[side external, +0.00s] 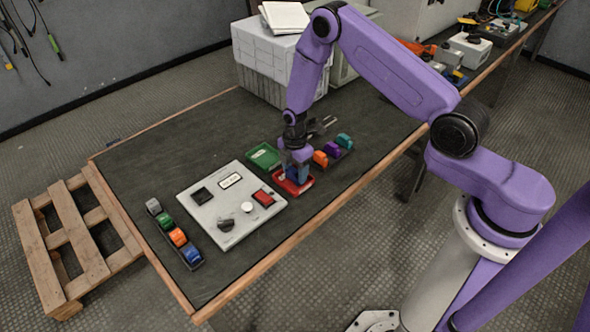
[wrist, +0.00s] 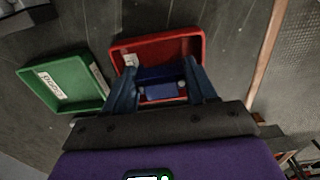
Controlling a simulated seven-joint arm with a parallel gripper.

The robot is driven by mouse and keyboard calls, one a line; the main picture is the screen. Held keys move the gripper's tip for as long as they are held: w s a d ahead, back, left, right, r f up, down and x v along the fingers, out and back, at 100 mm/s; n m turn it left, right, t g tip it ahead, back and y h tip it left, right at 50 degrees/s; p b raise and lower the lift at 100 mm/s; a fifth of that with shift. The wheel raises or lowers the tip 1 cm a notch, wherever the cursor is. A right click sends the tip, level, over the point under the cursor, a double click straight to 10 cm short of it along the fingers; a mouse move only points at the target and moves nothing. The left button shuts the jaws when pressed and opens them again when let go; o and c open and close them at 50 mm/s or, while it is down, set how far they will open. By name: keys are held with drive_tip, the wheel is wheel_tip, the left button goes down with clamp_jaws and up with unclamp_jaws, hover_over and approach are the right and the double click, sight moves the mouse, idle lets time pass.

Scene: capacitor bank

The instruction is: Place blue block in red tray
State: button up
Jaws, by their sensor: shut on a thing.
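My gripper (wrist: 163,92) is shut on the blue block (wrist: 162,90), which sits between its two fingers. The red tray (wrist: 158,48) lies directly below, and in the wrist view the block appears over its near part. In the side view the gripper (side external: 296,176) points down at the red tray (side external: 306,186), and the fingers hide most of the block. I cannot tell whether the block touches the tray floor. The green tray (wrist: 66,83) lies beside the red tray and also shows in the side view (side external: 264,157); it looks empty.
A grey panel (side external: 225,218) with a red switch and knobs lies left of the red tray. A rack of coloured blocks (side external: 333,151) stands close on the right, another (side external: 176,238) at the far left. White boxes (side external: 268,60) stand behind.

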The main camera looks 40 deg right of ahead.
sight(295, 169)
drive_tip(key=shift+f, duration=0.15)
drive_tip(key=o, duration=0.8)
drive_tip(key=shift+c, duration=0.2)
wheel_tip(295, 169, up, 12)
drive_tip(key=shift+r, duration=0.2)
